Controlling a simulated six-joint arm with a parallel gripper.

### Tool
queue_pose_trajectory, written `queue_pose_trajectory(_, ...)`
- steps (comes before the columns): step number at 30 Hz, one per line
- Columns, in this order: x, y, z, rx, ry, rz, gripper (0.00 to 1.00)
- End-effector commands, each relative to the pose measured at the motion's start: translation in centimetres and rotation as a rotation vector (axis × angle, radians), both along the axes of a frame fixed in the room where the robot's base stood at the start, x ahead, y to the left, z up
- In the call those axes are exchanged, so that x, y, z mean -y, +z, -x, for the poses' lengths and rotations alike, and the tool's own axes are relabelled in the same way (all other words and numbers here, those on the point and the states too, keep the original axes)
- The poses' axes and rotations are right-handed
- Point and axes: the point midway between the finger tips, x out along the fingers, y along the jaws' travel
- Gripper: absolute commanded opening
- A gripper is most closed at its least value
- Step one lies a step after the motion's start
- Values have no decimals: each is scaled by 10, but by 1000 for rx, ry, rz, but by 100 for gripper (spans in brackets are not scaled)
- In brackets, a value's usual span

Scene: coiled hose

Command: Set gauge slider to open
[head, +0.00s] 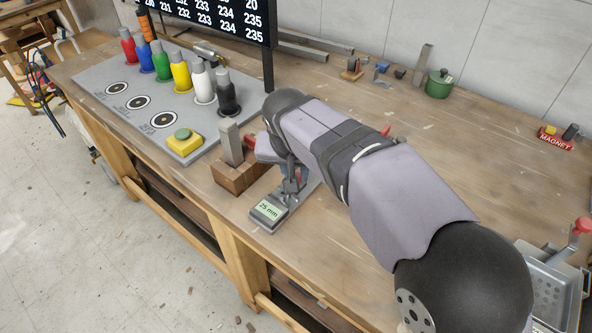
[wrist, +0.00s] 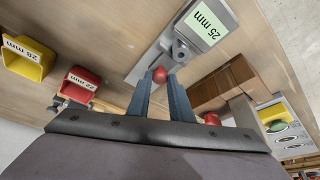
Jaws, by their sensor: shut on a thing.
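The gauge is a flat grey metal piece with a lit display (head: 268,211) reading 25 mm, lying on the workbench near its front edge. In the wrist view the display (wrist: 205,24) is at the top, with the grey slider (wrist: 184,50) just below it. A red ball knob (wrist: 160,74) is at the slider's near side. My gripper (wrist: 160,82) has its two blue-grey fingers on either side of this knob, shut on it.
A wooden block (head: 238,179) with an upright grey piece stands beside the gauge. Coloured bottles (head: 181,75) and a yellow button box (head: 185,144) stand on a grey board at left. The wrist view shows a yellow bin (wrist: 22,63) and a red bin (wrist: 82,86).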

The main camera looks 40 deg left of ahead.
Motion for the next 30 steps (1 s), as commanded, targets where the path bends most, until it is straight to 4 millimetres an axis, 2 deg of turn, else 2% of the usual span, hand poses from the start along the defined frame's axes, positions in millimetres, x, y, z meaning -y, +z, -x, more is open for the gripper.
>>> queue_pose_trajectory(3, 0, 2, -7, 0, -3, 1, 0)
queue_pose_trajectory(10, 0, 3, -38, 0, -3, 1, 0)
queue_pose_trajectory(19, 0, 1, -42, 6, 0, -2, 0)
queue_pose_trajectory(20, 0, 1, -42, 6, -1, -1, 26)
queue_pose_trajectory(21, 0, 1, -42, 6, -1, -1, 36)
queue_pose_trajectory(22, 0, 1, -42, 5, -1, -1, 38)
queue_pose_trajectory(30, 0, 1, -40, 2, 0, 0, 38)
